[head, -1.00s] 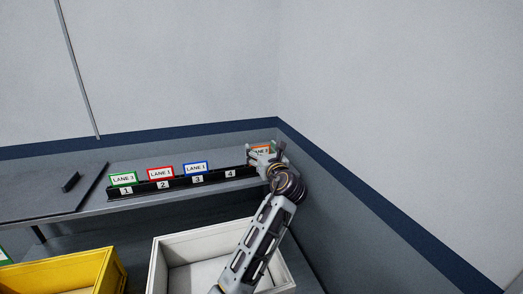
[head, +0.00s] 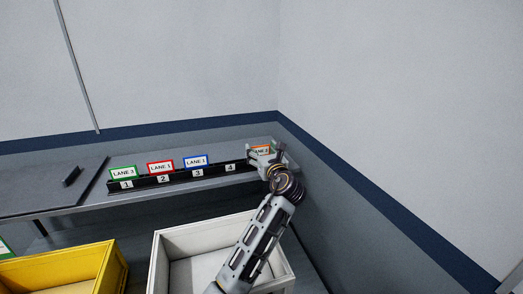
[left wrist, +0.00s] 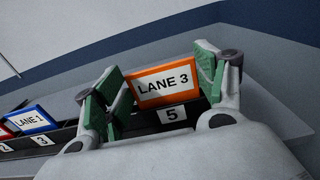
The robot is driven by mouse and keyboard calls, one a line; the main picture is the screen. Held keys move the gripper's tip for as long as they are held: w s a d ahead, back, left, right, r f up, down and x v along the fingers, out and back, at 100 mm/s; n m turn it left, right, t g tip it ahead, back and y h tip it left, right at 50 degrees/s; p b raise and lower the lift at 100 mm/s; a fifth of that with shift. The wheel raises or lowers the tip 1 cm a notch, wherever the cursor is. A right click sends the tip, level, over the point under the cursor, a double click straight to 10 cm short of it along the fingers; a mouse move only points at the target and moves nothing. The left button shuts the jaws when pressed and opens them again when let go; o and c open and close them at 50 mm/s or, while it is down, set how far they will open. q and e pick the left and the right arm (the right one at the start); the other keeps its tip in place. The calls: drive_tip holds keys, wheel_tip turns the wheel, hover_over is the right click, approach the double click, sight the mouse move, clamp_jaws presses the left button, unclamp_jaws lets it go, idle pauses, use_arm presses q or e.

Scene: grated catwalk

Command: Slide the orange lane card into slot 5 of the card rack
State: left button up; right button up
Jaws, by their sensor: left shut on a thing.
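The orange lane card (left wrist: 164,84), marked LANE 3, is between the green-padded fingers of my left gripper (left wrist: 160,88) in the left wrist view. In the head view a little of the orange card (head: 261,150) shows above the gripper (head: 264,154). The gripper is shut on the card, at the right end of the black card rack (head: 180,177). The card stands upright directly above the slot 5 label (left wrist: 172,114). Whether its lower edge sits inside the slot or just above cannot be told. My right gripper is not in view.
A green card (head: 123,172), a red card (head: 160,167) and a blue card (head: 196,162) stand in slots 1, 2 and 3. Slot 4 is empty. A yellow bin (head: 118,262) and a white bin (head: 160,270) are in front. The wall corner is close on the right.

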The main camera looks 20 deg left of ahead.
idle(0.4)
use_arm(q)
drive_tip(key=o, duration=1)
drive_tip(key=shift+o, duration=0.5)
drive_tip(key=shift+r+p, duration=1.3)
drive_tip(key=shift+r, duration=2.7)
drive_tip(key=shift+f, duration=0.1)
